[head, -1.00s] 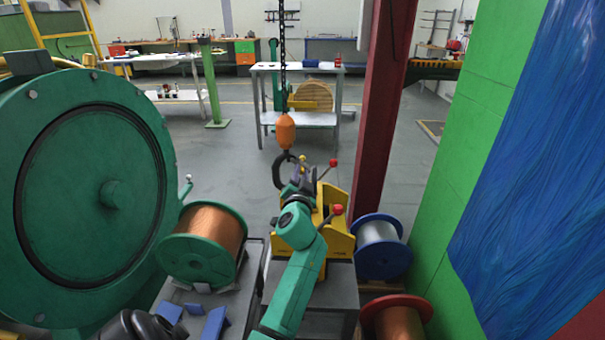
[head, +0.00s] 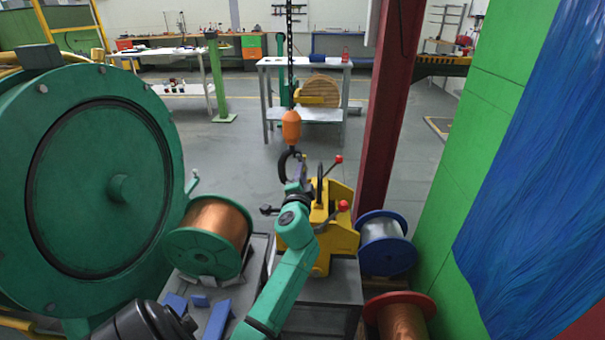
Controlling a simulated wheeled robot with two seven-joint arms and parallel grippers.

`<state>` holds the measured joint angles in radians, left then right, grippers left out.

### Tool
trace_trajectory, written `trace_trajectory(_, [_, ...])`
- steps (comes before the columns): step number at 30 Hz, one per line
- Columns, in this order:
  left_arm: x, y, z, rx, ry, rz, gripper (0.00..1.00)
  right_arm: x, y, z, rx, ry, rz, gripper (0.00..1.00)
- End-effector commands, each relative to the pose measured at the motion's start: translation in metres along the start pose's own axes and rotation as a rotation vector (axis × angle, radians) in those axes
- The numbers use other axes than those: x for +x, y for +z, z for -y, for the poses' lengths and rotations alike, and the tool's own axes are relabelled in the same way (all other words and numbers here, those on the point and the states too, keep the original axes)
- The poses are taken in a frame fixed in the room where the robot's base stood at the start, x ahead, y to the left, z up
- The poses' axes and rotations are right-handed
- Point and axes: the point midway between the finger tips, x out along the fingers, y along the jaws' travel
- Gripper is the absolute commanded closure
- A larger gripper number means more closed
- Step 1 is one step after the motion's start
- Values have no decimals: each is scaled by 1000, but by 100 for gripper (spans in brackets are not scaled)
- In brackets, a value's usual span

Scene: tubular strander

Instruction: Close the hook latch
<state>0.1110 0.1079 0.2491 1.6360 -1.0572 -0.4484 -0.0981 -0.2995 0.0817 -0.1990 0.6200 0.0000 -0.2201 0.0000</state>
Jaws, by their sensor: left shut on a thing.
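A dark crane hook (head: 284,164) hangs below an orange block (head: 291,125) on a chain in the head view. My left gripper (head: 299,174), at the end of the teal arm, is at the open right side of the hook. It is shut on a small part there, which seems to be the hook latch; the fingers hide most of it, and its angle cannot be told. My right gripper is not in view.
A yellow block with red-knobbed levers (head: 343,222) stands on a grey stand just right of and below the hook. A copper wire spool (head: 212,236) is to the left, a blue-flanged spool (head: 386,245) to the right. A red column (head: 386,120) rises behind.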

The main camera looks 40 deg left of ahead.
Motion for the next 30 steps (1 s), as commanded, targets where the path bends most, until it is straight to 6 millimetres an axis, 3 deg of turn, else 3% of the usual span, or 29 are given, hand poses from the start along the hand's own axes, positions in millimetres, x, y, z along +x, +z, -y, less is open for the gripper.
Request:
trace_trajectory(9, [1, 2, 3, 3, -5, 4, 100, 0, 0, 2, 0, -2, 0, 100])
trace_trajectory(10, [1, 2, 3, 3, -5, 4, 75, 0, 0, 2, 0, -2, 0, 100])
trace_trajectory(12, [1, 2, 3, 3, -5, 4, 48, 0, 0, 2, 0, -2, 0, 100])
trace_trajectory(23, [-2, 0, 1, 1, -2, 1, 48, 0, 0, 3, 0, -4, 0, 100])
trace_trajectory(26, [-13, 0, 0, 1, -1, 0, 48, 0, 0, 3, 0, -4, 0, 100])
trace_trajectory(30, [-44, 1, -2, 1, 2, 1, 48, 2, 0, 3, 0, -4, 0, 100])
